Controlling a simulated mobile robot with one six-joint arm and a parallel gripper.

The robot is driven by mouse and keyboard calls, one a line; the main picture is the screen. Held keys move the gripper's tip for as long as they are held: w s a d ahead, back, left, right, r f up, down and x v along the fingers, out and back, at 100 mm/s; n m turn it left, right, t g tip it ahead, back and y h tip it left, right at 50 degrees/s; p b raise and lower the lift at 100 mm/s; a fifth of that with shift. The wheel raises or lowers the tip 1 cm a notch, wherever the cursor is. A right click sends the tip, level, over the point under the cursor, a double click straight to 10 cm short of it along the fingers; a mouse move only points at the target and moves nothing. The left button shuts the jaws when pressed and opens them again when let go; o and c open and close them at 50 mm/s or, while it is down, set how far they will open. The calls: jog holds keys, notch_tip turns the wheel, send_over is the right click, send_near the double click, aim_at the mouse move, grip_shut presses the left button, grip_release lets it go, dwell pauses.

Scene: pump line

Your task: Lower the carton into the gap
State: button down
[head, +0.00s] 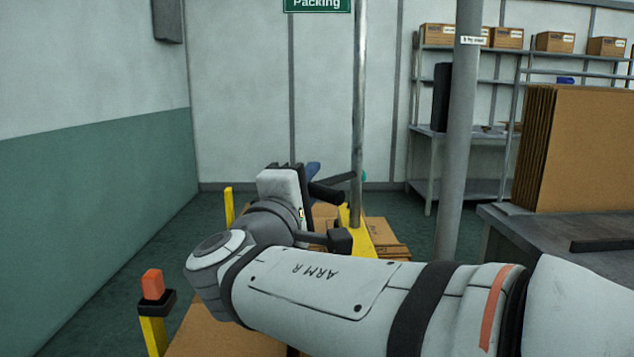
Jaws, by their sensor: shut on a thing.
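My gripper (333,216) is near the middle of the head view, partly hidden by my wrist and forearm. It is shut on a carton, but the held carton cannot be told apart clearly from the brown cardboard around the jaws. Brown cartons (385,236) lie just beyond and to the right of the gripper, low down beside a yellow bar. A larger brown cardboard surface (220,337) shows at the bottom, under my forearm. The gap itself is hidden behind my arm.
A yellow post with an orange top (152,284) stands at the lower left, and another yellow post (229,206) stands behind it. A grey pole (459,140) rises right of centre. Stacked cardboard sheets (585,150) stand on a right-hand bench. Open floor lies at left.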

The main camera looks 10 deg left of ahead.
notch_tip(320, 180, down, 5)
jog(key=b, duration=0.4)
dwell(0.3)
jog(key=c, duration=1.3)
grip_release()
jog(key=shift+s, duration=0.1)
jog(key=p+v, duration=0.1)
jog(key=v, duration=0.5)
jog(key=shift+a+r, duration=0.1)
jog(key=shift+r, duration=0.05)
jog(key=shift+v, duration=0.8)
jog(key=shift+o, duration=0.3)
jog(key=shift+p, duration=0.3)
